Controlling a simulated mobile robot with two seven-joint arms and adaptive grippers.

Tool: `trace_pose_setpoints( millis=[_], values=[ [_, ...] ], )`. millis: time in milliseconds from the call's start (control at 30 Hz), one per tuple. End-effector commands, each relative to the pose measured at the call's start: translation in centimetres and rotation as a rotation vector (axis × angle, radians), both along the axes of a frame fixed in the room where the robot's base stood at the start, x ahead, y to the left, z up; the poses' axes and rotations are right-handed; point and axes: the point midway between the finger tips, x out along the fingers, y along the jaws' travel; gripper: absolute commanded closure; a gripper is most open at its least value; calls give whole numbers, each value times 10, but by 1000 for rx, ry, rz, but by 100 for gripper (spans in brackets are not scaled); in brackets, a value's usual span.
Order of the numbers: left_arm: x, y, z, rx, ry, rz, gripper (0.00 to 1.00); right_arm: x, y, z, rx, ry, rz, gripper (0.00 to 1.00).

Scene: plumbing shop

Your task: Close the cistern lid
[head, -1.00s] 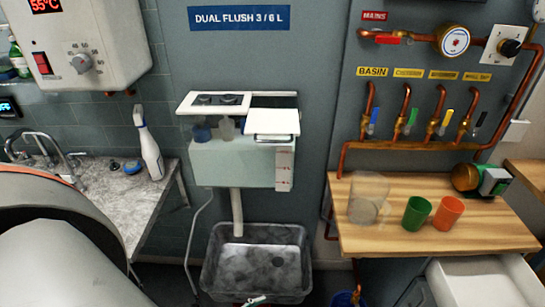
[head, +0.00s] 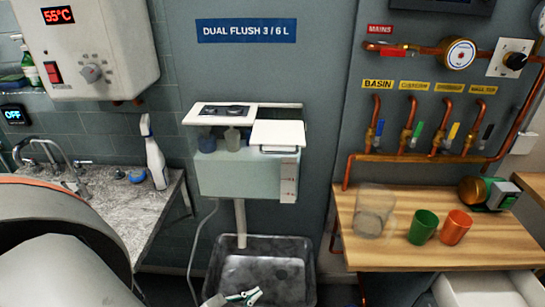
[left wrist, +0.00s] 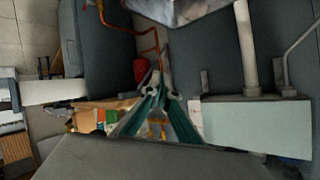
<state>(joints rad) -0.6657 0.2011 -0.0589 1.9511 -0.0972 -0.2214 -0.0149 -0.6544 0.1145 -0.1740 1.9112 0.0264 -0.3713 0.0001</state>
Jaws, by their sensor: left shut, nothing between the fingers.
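The cistern (head: 238,175) is a pale box on the wall. Its white top has a left panel with a dark button plate (head: 225,110). To the right, a white lid panel (head: 278,134) with a front handle sits lower and forward of the back rail, with a gap behind it. My left gripper (head: 243,296) has green fingers, is shut and empty, and is well below the cistern, in front of the bin. The left wrist view shows its fingers (left wrist: 164,92) converging, with the cistern's pale wall (left wrist: 255,125) at right. My right gripper is out of view.
A clear grey bin (head: 263,246) is under the cistern. A sink counter (head: 115,200) with a spray bottle (head: 155,155) is at left. A wooden bench (head: 395,255) with cups and copper pipes above is at right. The space before the cistern looks clear.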

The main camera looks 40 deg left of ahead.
Motion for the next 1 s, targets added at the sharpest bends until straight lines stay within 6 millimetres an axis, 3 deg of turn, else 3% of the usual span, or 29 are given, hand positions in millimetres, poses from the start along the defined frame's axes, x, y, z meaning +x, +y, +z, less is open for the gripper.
trace_pose_setpoints(
  millis=[33, 100, 167, 200, 300, 400, 500, 600, 767, 1000],
  values=[
    [15, 37, 26, 84, -91, -14, 100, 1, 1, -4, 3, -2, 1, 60],
    [36, 82, 79, 219, -244, -56, 100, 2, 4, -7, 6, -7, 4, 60],
    [50, 111, 133, 346, -384, -118, 100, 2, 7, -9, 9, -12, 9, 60],
    [57, 124, 170, 435, -477, -173, 100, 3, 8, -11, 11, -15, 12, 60],
    [63, 131, 256, 650, -683, -346, 100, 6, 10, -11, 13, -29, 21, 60],
    [56, 116, 316, 832, -834, -534, 100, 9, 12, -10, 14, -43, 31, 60],
    [45, 98, 350, 969, -924, -698, 100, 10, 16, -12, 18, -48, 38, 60],
    [36, 86, 365, 1053, -968, -810, 100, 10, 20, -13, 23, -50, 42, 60],
    [33, 77, 373, 1099, -990, -874, 100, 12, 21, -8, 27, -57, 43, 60],
    [56, 55, 377, 1099, -994, -874, 100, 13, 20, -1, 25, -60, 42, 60]
  ],
)
